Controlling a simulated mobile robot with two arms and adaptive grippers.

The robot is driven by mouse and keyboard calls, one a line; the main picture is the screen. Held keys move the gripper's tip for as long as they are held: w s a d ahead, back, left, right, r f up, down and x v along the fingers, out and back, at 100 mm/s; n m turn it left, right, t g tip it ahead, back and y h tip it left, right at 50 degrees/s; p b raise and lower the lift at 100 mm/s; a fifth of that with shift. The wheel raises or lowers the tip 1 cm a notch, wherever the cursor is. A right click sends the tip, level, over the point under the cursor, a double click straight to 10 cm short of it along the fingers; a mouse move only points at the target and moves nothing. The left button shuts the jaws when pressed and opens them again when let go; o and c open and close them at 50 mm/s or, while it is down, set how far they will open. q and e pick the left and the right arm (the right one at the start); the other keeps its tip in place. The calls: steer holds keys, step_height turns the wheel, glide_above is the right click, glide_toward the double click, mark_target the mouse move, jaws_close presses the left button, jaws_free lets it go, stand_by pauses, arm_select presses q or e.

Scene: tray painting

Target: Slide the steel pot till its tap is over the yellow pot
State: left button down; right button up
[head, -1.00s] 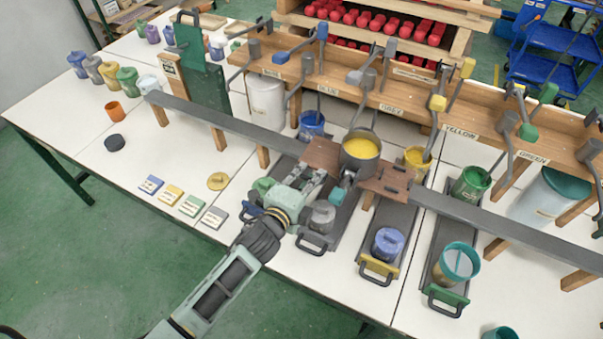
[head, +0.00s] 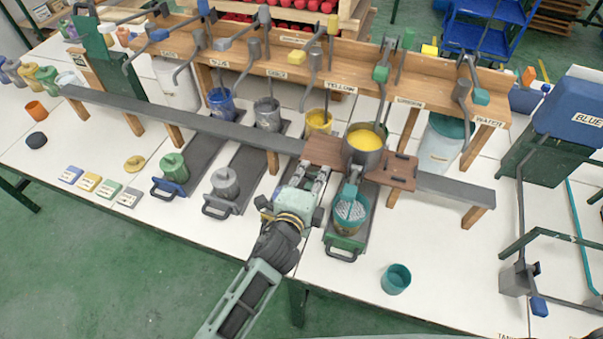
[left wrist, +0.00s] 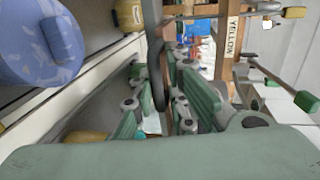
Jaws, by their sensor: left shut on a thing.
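The steel pot (head: 365,148), full of yellow paint, stands on a brown wooden sled (head: 402,175) on the long grey rail. My right gripper is out of view.
A blue-lidded pot (left wrist: 40,40) shows in the left wrist view. An empty teal cup (head: 396,279) stands front right. The rail (head: 455,188) is clear right of the sled.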

arm_select(q)
steer(key=shift+s+d+f, duration=0.3)
steer(key=shift+d, duration=0.15)
steer(key=shift+s+d+f, duration=0.25)
steer(key=shift+d, duration=0.15)
steer(key=shift+a, duration=0.1)
steer(key=c, duration=1.9)
jaws_free()
steer(key=shift+o, duration=0.4)
steer(key=shift+w+r, duration=0.1)
steer(key=shift+r, duration=0.05)
steer(key=shift+r, duration=0.15)
steer(key=v, duration=1.1)
steer(key=shift+s, duration=0.4)
steer(key=shift+a+r, duration=0.1)
steer(key=shift+a, duration=0.05)
